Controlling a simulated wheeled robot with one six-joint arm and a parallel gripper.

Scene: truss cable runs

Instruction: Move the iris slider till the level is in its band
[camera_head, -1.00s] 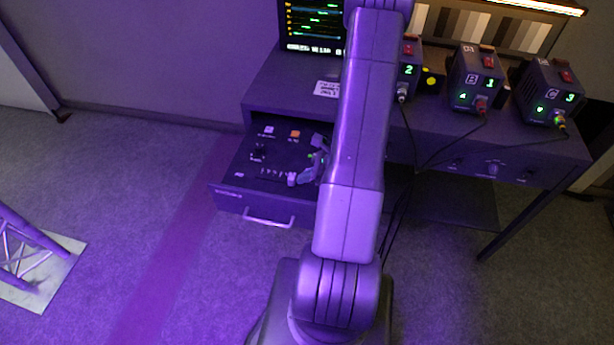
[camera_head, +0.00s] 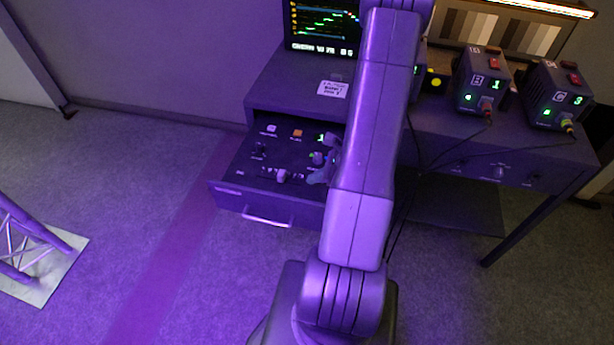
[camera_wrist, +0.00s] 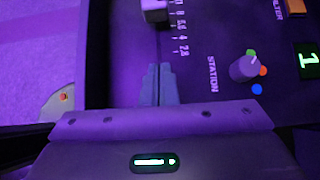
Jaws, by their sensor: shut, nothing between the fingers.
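The iris slider has a pale block knob (camera_head: 281,175) in the open drawer's panel. In the wrist view the knob (camera_wrist: 155,11) is at the top edge, partly cut off, beside the upper numbers of its scale, which runs down to 2.8. My gripper (camera_wrist: 158,68) is shut and empty over the slot's lower end, apart from the knob. In the head view my gripper (camera_head: 318,177) is right of the knob, partly hidden by my arm. The monitor (camera_head: 322,27) shows stepped green traces; my arm hides its right side, and I cannot read the band.
The station knob (camera_wrist: 244,68) and a green display reading 1 (camera_wrist: 308,61) lie right of the slot. An orange button (camera_head: 297,133) is farther back. The drawer (camera_head: 235,194) stands open under the desk.

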